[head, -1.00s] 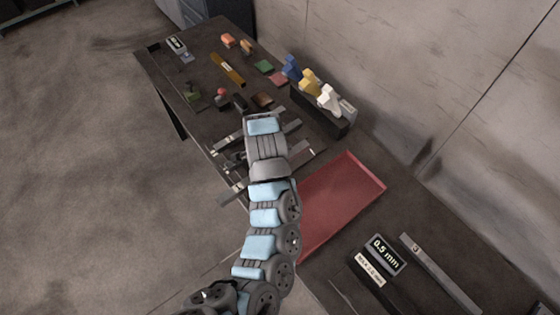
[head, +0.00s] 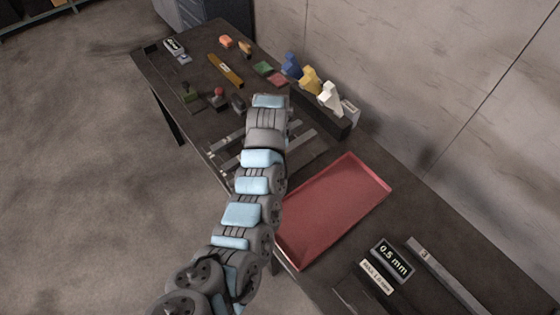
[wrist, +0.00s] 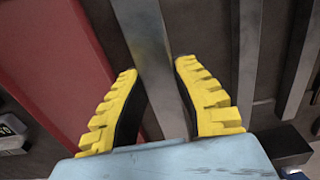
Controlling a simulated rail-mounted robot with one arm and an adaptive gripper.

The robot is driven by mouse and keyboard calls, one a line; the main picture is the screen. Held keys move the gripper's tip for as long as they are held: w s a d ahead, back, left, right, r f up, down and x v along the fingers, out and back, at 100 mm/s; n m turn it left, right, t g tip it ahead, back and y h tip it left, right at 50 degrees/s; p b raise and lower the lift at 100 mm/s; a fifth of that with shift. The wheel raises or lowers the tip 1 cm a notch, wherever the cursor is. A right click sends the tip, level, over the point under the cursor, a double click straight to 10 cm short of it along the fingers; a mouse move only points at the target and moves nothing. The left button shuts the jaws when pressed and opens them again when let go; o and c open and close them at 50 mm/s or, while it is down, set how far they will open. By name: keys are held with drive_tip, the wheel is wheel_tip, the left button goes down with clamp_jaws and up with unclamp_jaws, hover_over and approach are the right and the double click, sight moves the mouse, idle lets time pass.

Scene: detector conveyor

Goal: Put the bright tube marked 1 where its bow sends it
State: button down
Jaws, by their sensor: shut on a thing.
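My gripper (wrist: 157,76) has yellow ribbed fingers. It is shut on a grey metal tube (wrist: 150,45) that runs between them in the wrist view. No number shows on this tube, so I cannot tell its mark. In the head view my arm hides the fingers and most of the held tube. More grey tubes (head: 229,164) lie at the middle of the bench, partly behind my arm. Two also show to the right in the wrist view (wrist: 248,55). Another tube (head: 447,273), marked 3, lies at the near right.
A red tray (head: 335,209) lies right of my arm. A gauge reading 0.5 mm (head: 392,260) stands nearer, with a small label (head: 376,277). Blue, yellow (head: 310,80) and white pieces stand on a dark block by the wall. Small coloured blocks lie at the far end.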

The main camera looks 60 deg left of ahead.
drive_tip(key=shift+w+a+f+b, duration=0.1)
drive_tip(key=shift+w+a+f, duration=0.25)
drive_tip(key=shift+f, duration=0.25)
drive_tip(key=shift+w+a+f+b, duration=0.1)
drive_tip(key=shift+w+a+f, duration=0.25)
drive_tip(key=shift+f, duration=0.2)
drive_tip(key=shift+w+a+f+b, duration=0.1)
drive_tip(key=shift+w+a+f, duration=0.15)
drive_tip(key=shift+w+f, duration=0.25)
drive_tip(key=shift+w+a+f+b, duration=0.15)
drive_tip(key=shift+a+f+b, duration=0.15)
drive_tip(key=shift+f, duration=0.15)
drive_tip(key=shift+w+a+f+b, duration=0.15)
drive_tip(key=shift+f+b, duration=0.15)
drive_tip(key=shift+f, duration=0.15)
drive_tip(key=shift+w+a+f+b, duration=0.2)
drive_tip(key=shift+w+f+b, duration=0.1)
drive_tip(key=shift+b, duration=0.1)
drive_tip(key=shift+f+b, duration=0.8)
drive_tip(key=shift+f, duration=0.65)
drive_tip(key=shift+f, duration=0.2)
drive_tip(key=c, duration=1)
unclamp_jaws()
drive_tip(key=shift+o, duration=0.2)
